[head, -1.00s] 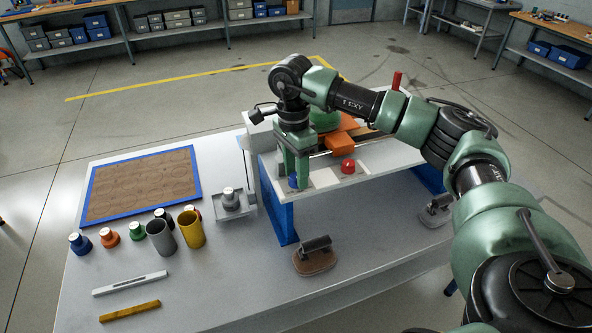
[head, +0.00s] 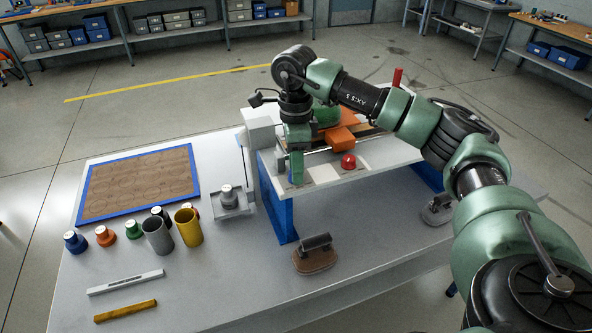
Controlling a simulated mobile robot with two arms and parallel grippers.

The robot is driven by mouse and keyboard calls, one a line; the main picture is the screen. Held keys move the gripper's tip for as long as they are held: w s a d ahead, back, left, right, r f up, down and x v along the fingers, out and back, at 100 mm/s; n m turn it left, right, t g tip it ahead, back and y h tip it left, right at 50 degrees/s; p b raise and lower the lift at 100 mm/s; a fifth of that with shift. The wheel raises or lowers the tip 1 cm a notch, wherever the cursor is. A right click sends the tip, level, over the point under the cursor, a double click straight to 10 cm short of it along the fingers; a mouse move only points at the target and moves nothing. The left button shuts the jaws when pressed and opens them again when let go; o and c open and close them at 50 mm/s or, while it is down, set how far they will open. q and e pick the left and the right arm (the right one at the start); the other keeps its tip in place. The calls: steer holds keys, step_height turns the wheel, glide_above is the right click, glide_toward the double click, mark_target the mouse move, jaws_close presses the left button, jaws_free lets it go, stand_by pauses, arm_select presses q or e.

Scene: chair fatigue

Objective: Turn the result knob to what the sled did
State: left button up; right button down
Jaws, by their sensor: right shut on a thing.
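The raised test bench (head: 400,158) has a white top on blue legs. The orange sled (head: 341,139) is on its top, with a green block (head: 326,115) behind it. A red button (head: 348,162) is on the front part. My left gripper is not in view.
Left of the bench, the table holds a blue-framed board (head: 85,205), several coloured weights, a grey cup (head: 158,238), a yellow cup (head: 188,228), a white bar (head: 125,283) and a yellow bar (head: 125,311). A handled pad (head: 315,260) lies in front.

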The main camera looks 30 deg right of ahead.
steer(key=shift+r+m+b, duration=0.1)
steer(key=shift+m+b, duration=0.45)
steer(key=shift+m, duration=1.35)
steer(key=c, duration=1)
jaws_free()
steer(key=shift+c, duration=0.2)
steer(key=shift+r, duration=0.35)
steer(key=r, duration=0.3)
steer(key=r+b, duration=0.1)
steer(key=r, duration=0.1)
steer(key=shift+w+d+r, duration=0.2)
steer(key=shift+r, duration=0.85)
